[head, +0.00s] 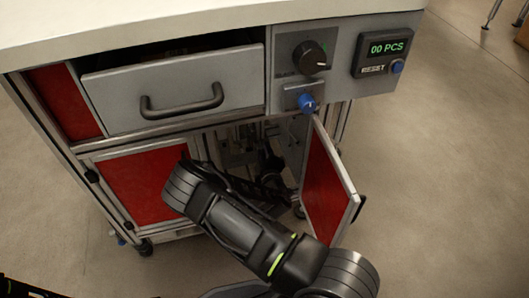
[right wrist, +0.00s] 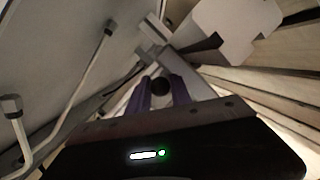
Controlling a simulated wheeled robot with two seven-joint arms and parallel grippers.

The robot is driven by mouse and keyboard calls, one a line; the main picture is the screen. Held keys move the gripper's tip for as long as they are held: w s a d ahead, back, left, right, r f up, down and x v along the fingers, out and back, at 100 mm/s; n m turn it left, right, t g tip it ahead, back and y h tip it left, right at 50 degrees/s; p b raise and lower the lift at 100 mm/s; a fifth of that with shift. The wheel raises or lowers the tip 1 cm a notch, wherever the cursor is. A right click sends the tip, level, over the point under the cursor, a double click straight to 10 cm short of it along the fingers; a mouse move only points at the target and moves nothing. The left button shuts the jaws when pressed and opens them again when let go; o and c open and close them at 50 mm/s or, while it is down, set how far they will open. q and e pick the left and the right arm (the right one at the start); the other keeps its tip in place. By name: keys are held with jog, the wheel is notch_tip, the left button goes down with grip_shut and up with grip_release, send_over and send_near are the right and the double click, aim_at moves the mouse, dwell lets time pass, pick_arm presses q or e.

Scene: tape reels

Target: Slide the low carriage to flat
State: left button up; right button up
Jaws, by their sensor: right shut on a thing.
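My right arm reaches into the open lower compartment of the cabinet in the head view. Pale grey metal parts (right wrist: 200,88) lie just beyond the fingers. I cannot tell which of these is the low carriage or where its flat position is. In the head view the mechanism (head: 238,150) inside the compartment is dim and partly hidden by my arm. My left gripper is not in view.
The red door (head: 327,185) stands open to the right of my arm. A closed red panel (head: 138,183) is at the left. Above are a slightly open grey drawer (head: 180,88), a black dial (head: 309,57), a blue knob (head: 307,103) and a counter reading 00 PCS (head: 387,48).

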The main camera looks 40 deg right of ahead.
grip_shut()
dwell(0.9)
